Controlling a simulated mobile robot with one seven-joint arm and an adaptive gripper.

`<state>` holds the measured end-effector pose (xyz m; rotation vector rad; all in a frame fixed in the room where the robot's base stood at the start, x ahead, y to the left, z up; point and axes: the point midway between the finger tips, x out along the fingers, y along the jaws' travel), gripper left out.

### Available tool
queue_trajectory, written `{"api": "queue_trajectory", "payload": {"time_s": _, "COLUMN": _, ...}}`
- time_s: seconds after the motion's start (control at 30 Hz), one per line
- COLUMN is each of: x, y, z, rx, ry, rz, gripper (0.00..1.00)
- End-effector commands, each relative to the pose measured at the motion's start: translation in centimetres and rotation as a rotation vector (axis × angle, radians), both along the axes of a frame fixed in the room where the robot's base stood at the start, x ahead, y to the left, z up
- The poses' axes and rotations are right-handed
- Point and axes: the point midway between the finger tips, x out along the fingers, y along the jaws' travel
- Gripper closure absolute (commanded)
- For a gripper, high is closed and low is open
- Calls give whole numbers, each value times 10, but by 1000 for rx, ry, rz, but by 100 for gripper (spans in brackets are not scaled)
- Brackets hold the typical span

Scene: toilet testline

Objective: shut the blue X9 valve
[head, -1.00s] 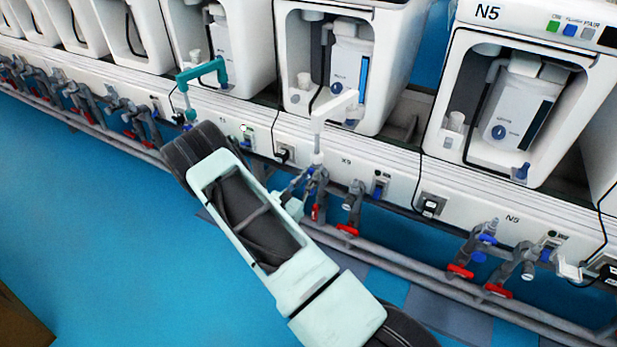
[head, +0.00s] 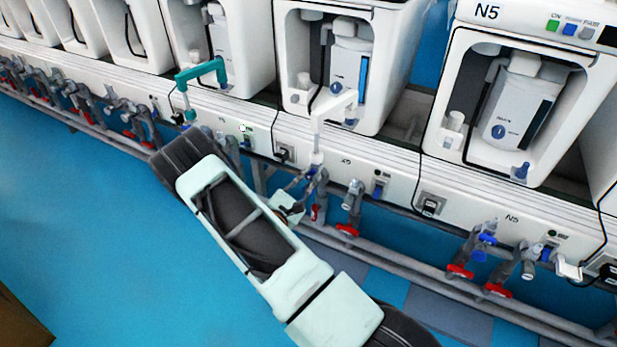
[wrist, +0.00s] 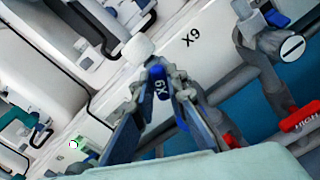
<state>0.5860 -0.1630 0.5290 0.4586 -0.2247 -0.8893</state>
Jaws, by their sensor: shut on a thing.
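In the head view my gripper (head: 304,182) reaches the blue X9 valve (head: 313,171) below the white panel marked X9. My fingers and the pipework hide part of the valve body.
A red handle marked HIGH (wrist: 300,117) and a grey valve (wrist: 268,38) lie to the right in the wrist view. A white tap (head: 334,108) stands above the X9 valve. Grey pipes run along the panel. Blue floor is free at left.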

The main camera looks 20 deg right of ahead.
Motion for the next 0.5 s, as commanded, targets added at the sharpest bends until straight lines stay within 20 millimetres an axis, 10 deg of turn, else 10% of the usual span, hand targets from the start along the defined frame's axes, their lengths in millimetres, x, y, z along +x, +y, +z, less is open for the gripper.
{"api": "queue_trajectory", "payload": {"time_s": 0.5, "x": -2, "y": 0, "z": -3, "rx": 303, "ry": -383, "rz": 1, "gripper": 100}}
